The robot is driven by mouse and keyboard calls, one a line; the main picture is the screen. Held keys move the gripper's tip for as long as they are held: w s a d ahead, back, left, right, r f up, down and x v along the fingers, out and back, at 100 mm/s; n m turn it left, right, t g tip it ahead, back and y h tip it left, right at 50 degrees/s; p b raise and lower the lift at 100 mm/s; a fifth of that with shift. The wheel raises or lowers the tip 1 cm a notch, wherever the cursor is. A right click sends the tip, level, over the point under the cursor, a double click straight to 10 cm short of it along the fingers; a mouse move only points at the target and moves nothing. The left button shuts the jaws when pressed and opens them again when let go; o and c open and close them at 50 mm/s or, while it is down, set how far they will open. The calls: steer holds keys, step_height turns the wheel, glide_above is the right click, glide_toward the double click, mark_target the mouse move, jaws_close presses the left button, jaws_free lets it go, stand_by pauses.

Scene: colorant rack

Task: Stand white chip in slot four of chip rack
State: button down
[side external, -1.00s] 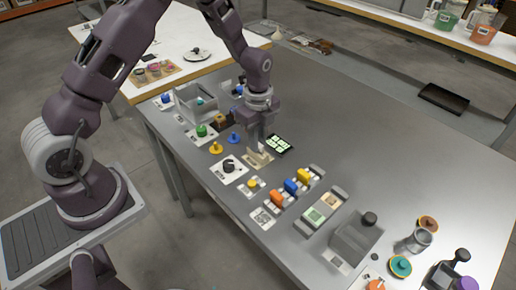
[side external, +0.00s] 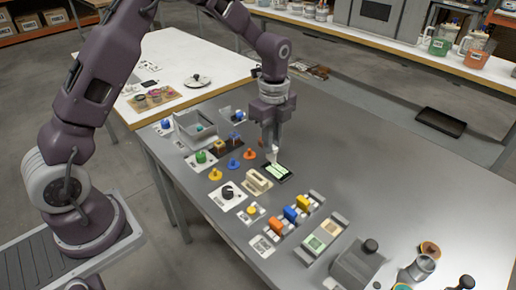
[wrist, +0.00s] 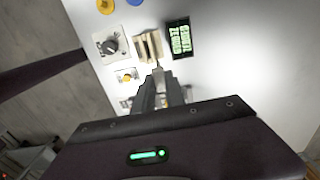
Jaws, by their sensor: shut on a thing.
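The chip rack (side external: 258,180) is a small beige slotted block on the grey table. It also shows in the wrist view (wrist: 148,46), just beyond my fingertips. My gripper (side external: 271,149) points down above and slightly right of the rack. It is shut on a small pale piece, the white chip (side external: 272,157), which sticks out below the fingertips. In the wrist view the white chip (wrist: 157,66) appears as a narrow pale edge, apart from or overlapping the rack; I cannot tell which. The slot numbers are too small to read.
A black panel with light green tiles (side external: 278,172) lies right beside the rack. A black knob on a white plate (side external: 227,192) is at its left. Orange, blue and yellow blocks (side external: 289,214) stand in front.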

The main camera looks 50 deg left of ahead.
steer(key=w+d+f, duration=0.1)
steer(key=w+d, duration=0.1)
steer(key=d, duration=0.4)
steer(key=w+d, duration=0.2)
steer(key=d, duration=0.4)
steer(key=shift+w+d+f, duration=0.3)
steer(key=shift+w+f, duration=0.05)
steer(key=shift+f, duration=2.75)
steer(key=shift+f, duration=0.25)
steer(key=shift+f, duration=0.55)
steer(key=shift+f, duration=0.5)
